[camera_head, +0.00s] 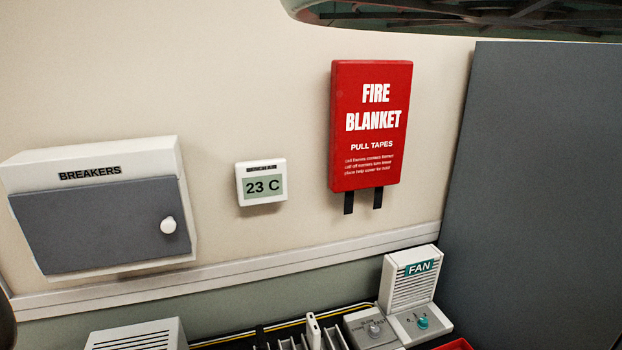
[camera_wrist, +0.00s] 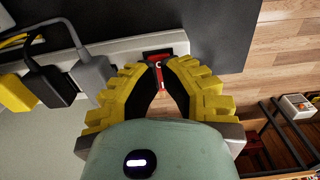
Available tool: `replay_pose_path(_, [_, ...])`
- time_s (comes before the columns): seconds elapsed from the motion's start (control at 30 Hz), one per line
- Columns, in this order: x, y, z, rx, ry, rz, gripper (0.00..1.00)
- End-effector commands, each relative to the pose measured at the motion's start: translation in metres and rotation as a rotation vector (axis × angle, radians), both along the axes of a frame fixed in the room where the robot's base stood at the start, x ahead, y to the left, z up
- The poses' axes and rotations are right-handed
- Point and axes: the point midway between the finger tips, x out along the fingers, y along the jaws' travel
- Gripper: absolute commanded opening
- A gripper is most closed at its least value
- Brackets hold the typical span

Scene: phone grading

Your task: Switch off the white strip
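In the wrist view the white strip (camera_wrist: 124,46) runs across the upper part of the picture along the edge of a dark surface. A dark and red switch (camera_wrist: 158,57) is set near its right end. My gripper (camera_wrist: 158,64) has yellow ribbed fingers with black pads. Its fingertips are drawn close together right at the switch and partly cover it. They hold nothing that I can make out. Whether they touch the switch, and which way it is set, I cannot tell. Neither strip nor gripper shows in the head view.
Black (camera_wrist: 53,84), grey (camera_wrist: 92,70) and yellow (camera_wrist: 15,92) plugs crowd the strip's left part. In the head view, a breaker box (camera_head: 100,225), a thermostat (camera_head: 262,184) and a fire blanket (camera_head: 370,125) hang on the wall above a fan unit (camera_head: 408,290).

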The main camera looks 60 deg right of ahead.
Motion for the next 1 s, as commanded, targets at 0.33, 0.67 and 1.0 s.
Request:
replay_pose_path(0.33, [0.001,-0.001,0.030,0.001,-0.002,-0.005,0.00])
replay_pose_path(0.67, [0.000,-0.001,0.054,-0.001,0.001,-0.004,0.00])
replay_pose_path(1.0, [0.001,-0.001,0.056,0.000,-0.001,-0.004,0.00])
